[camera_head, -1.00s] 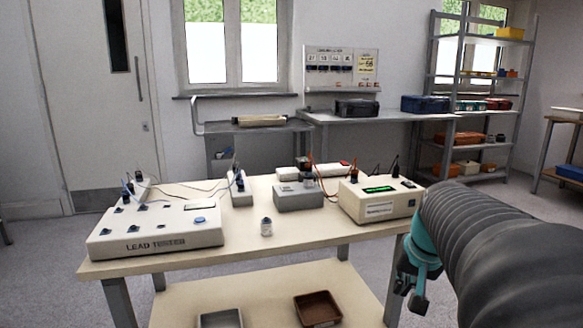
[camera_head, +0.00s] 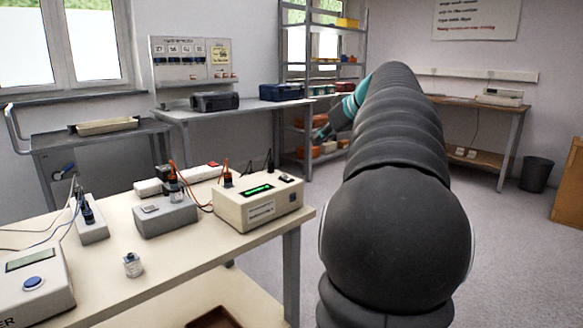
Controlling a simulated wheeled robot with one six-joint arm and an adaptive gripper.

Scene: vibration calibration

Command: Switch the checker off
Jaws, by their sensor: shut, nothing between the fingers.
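A beige box with a lit green display (camera_head: 230,212), which looks like the checker, stands at the right end of the cream table. A dark switch (camera_head: 287,178) is on its top right, its position too small to read. Red and dark leads run from plugs on its top. A white lead tester (camera_head: 30,290) is cut off at the lower left. My gripper (camera_head: 322,133) is small, partly hidden behind my arm, beyond and to the right of the box. It is shut and empty, touching nothing on the table.
A grey box (camera_head: 166,217), a small glass jar (camera_head: 133,265) and a white power strip (camera_head: 148,187) are on the table (camera_head: 190,262). A rear bench (camera_head: 235,106) and a shelf rack (camera_head: 283,70) stand behind. Open floor lies to the right.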

